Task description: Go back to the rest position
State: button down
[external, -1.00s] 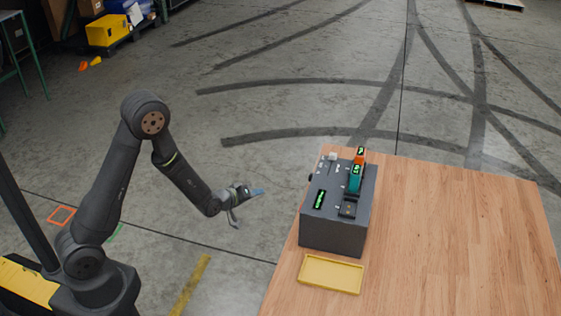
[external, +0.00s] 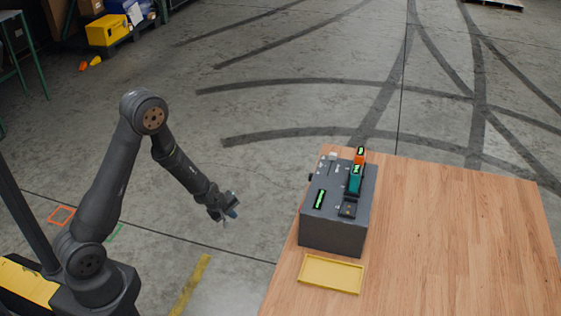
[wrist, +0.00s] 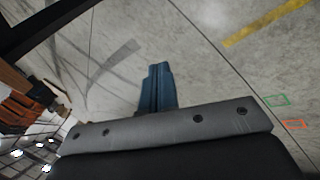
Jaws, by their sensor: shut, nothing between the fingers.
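My gripper (external: 232,214) hangs over the bare floor to the left of the table, clear of everything around it. In the wrist view its blue fingers (wrist: 157,88) lie together with nothing between them. A grey box-shaped device (external: 334,235) stands upright on the table, to the right of my gripper. An orange piece (external: 361,155) and a teal piece (external: 355,180) stick up from its top, both with green displays. A yellow tray (external: 331,289) lies empty on the table in front of the device.
The wooden table (external: 450,240) fills the lower right, and its right part is bare. Open concrete floor (external: 250,180) lies between my arm and the table. A yellow box (external: 106,30) and other goods stand far back at the upper left.

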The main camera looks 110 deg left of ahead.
jog(key=w+d+n+t+h, duration=0.3)
jog(key=d+n+t+h, duration=0.1)
jog(key=d+h, duration=0.2)
jog(key=w+a+r+n+t, duration=0.2)
jog(key=a+r+t, duration=0.1)
jog(key=r+t, duration=0.4)
jog(key=w+a+r+n+t, duration=0.25)
jog(key=r+t, duration=0.25)
jog(key=r, duration=0.5)
jog(key=w, duration=0.7)
jog(key=shift+m, duration=0.45)
jog(key=shift+w, duration=0.1)
